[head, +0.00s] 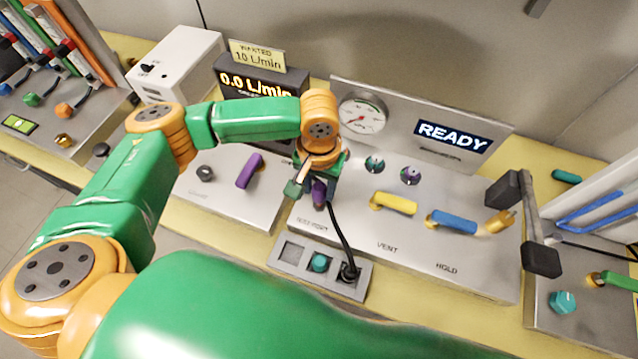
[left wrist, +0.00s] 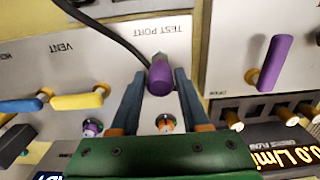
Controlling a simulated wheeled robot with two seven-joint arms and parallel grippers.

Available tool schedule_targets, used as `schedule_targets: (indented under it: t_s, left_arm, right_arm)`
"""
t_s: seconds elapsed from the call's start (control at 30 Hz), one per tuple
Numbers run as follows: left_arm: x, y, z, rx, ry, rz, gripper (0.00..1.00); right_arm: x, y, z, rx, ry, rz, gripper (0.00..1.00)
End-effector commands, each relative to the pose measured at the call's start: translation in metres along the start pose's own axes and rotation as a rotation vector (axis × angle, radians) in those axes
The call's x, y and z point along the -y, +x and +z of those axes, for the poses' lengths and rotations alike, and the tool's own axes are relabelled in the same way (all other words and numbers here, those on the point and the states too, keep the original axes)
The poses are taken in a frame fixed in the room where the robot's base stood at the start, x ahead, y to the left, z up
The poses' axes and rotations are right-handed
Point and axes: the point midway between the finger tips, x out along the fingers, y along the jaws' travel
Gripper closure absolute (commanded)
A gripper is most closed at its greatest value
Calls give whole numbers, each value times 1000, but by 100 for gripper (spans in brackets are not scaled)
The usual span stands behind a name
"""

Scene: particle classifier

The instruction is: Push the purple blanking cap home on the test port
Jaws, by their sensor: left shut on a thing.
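My left gripper (head: 318,190) is over the left part of the main panel, by the TEST PORT label. In the left wrist view, its blue fingers (left wrist: 161,78) are closed on the purple blanking cap (left wrist: 161,75). The cap also shows under the gripper in the head view (head: 319,194). A grey tip shows at the cap's far end, where a black cable passes or joins. An orange-and-white fitting (left wrist: 165,123) shows between the fingers, apart from the cap in the picture; I cannot tell whether it is the test port. My right gripper is out of view.
A small grey tray (head: 290,266) with a teal plug (head: 320,263) and black socket (head: 348,273) lies in front. Yellow (head: 395,203) and blue (head: 453,221) levers stand right of the gripper, a purple lever (head: 249,171) left. A black-ended bar (head: 531,215) stands at the panel's right.

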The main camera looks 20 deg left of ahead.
Motion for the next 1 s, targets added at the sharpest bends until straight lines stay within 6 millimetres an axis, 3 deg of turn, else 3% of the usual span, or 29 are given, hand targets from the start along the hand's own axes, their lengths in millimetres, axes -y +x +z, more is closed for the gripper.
schedule_targets:
  t_s: [0.13,1.0]
  left_arm:
    - [0,-2,0,1,1,1,100]
    - [0,14,0,1,1,0,100]
  right_arm:
    - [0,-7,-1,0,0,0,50]
    - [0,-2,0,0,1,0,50]
